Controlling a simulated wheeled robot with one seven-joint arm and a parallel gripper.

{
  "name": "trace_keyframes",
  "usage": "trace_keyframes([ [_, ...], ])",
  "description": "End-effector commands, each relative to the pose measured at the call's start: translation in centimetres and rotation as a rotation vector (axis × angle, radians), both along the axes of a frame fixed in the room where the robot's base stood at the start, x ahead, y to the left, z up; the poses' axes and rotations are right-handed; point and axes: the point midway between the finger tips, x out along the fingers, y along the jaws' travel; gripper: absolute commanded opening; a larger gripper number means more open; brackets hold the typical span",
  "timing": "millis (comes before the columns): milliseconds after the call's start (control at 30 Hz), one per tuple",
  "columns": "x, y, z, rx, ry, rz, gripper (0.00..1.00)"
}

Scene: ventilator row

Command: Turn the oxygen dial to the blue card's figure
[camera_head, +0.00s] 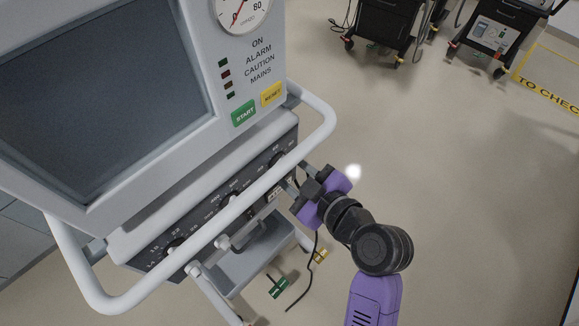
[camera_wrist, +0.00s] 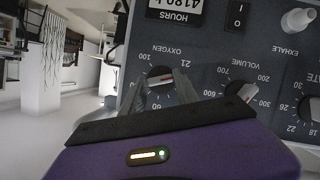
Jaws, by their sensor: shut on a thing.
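The oxygen dial (camera_wrist: 160,74) is a dark knob with a pale mark, on the ventilator's dark control panel. It shows upside down in the wrist view under the word OXYGEN, with figures such as 21 and 100 around it. My gripper (camera_wrist: 163,86) has one finger on each side of this dial and is shut on it. The fingers hide part of the dial and its scale, and I cannot read its setting surely. In the head view my gripper (camera_head: 291,175) reaches the panel's right end, behind the white rail. I see no blue card in either view.
A white rail (camera_head: 325,118) curves around the ventilator's front, close to my gripper. The volume dial (camera_wrist: 238,92) and rate dial (camera_wrist: 310,108) sit beside the oxygen dial. Green (camera_head: 278,288) and yellow (camera_head: 320,256) tags show below. Open floor lies to the right.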

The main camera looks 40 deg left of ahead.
Motion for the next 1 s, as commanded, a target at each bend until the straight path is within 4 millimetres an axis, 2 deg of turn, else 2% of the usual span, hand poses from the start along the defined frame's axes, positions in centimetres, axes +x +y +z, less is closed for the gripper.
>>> trace_keyframes([
  [1000, 0.91, -0.12, -0.1, 0.07, 0.963, -0.002, 0.0],
])
